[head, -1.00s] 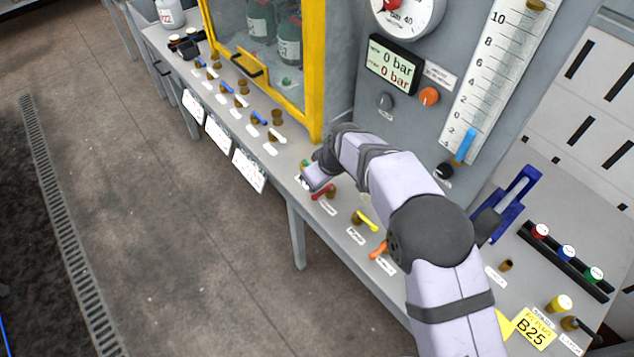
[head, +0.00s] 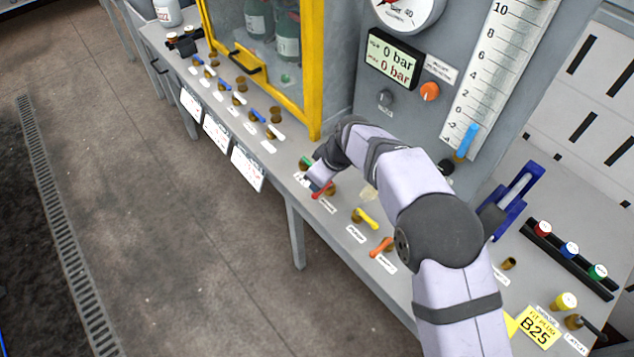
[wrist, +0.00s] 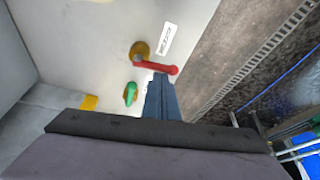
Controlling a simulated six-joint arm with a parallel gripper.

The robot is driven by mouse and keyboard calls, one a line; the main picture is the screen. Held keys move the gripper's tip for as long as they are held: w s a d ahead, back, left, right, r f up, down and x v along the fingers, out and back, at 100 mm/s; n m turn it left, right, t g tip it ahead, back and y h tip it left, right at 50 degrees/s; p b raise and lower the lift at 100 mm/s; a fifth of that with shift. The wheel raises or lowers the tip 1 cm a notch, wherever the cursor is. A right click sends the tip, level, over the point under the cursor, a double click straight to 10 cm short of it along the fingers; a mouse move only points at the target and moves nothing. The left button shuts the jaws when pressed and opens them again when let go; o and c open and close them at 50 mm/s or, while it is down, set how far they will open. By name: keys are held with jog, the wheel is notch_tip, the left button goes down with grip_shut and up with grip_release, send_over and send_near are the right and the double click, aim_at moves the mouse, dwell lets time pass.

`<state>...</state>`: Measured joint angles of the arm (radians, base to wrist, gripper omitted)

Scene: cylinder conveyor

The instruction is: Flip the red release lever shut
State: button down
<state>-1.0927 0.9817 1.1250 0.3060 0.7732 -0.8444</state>
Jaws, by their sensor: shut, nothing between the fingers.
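The red release lever (head: 323,191) sits on the front part of the grey bench, on a brass valve body. In the wrist view the red lever (wrist: 157,67) points right from its brass body (wrist: 139,50), beside a white label. My gripper (wrist: 160,79) is shut and empty. Its blue-grey fingertips are right beside the lever's handle, near its middle; I cannot tell whether they touch. In the head view my gripper (head: 313,180) reaches down beside the lever and hides part of its surroundings.
A green lever (wrist: 130,94) stands close by on the gripper's other side. A yellow lever (head: 366,217) and an orange lever (head: 381,247) are farther along the bench. A yellow-framed cabinet (head: 314,75) and the gauge panel (head: 357,92) rise behind.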

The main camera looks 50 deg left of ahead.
jog(key=n+b, duration=0.1)
jog(key=d+n+g+b, duration=0.1)
jog(key=n, duration=0.1)
jog(key=shift+w+d+f+n, duration=0.1)
jog(key=shift+d+f+n, duration=0.05)
jog(key=shift+n, duration=0.15)
jog(key=n, duration=0.1)
jog(key=d+n+g+h, duration=0.1)
jog(key=n, duration=0.3)
jog(key=shift+w+d+g+h, duration=0.3)
jog(key=shift+w+d+h, duration=0.05)
jog(key=shift+w+h, duration=0.05)
jog(key=shift+w+d+b, duration=0.3)
jog(key=shift+w+d, duration=0.1)
jog(key=shift+w, duration=0.1)
jog(key=shift+w+d, duration=0.2)
jog(key=shift+w, duration=0.2)
jog(key=shift+w+d, duration=0.1)
jog(key=shift+w, duration=0.2)
jog(key=shift+s, duration=0.15)
